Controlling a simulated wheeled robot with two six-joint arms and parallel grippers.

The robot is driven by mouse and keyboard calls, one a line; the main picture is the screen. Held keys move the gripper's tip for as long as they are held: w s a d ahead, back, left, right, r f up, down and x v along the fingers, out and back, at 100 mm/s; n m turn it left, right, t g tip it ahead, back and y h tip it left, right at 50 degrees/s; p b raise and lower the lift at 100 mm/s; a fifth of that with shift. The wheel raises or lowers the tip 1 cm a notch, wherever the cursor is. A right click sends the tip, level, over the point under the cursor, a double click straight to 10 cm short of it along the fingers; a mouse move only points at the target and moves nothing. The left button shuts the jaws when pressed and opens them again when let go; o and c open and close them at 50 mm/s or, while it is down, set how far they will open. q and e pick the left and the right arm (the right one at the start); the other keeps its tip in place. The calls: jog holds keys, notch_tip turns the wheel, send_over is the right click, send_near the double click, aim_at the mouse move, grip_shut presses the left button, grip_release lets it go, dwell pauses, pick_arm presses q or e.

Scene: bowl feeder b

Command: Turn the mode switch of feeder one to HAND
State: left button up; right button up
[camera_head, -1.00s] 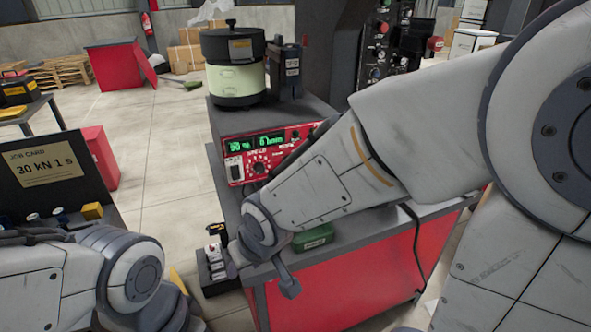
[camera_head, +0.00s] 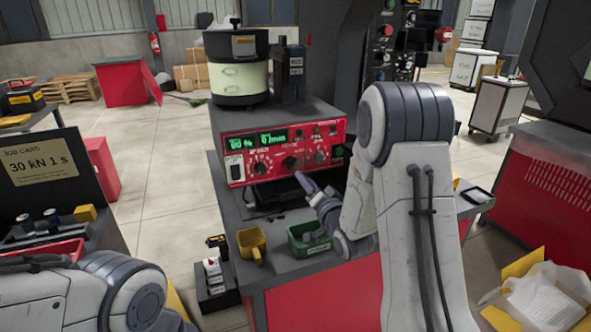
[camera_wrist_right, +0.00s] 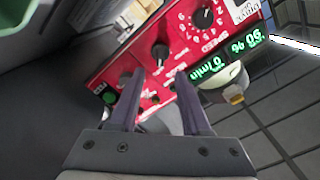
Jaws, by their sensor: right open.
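The feeder's red control panel (camera_head: 276,180) has green lit displays, a speed dial (camera_head: 260,167), a black middle knob (camera_head: 290,162) and another knob to its right. My right gripper (camera_head: 303,180) is below and in front of the middle knob. In the right wrist view, the panel (camera_wrist_right: 150,92) appears rotated. My right gripper (camera_wrist_right: 158,82) is open and empty, and the middle knob (camera_wrist_right: 160,53) shows just beyond the fingertips, between them. No contact is visible. My left gripper is out of view.
The bowl feeder (camera_head: 240,78) stands on the cabinet behind the panel. A yellow cup (camera_head: 252,244) and a green bin (camera_head: 305,243) sit on the bench in front. A small switch box (camera_head: 213,277) is at the bench's left edge. A job card (camera_head: 40,167) stands at left.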

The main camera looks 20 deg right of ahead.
aim_at(294, 166)
jog(key=w+p, duration=0.1)
jog(key=w, duration=0.7)
jog(key=shift+a, duration=0.2)
jog(key=shift+c, duration=0.3)
grip_shut()
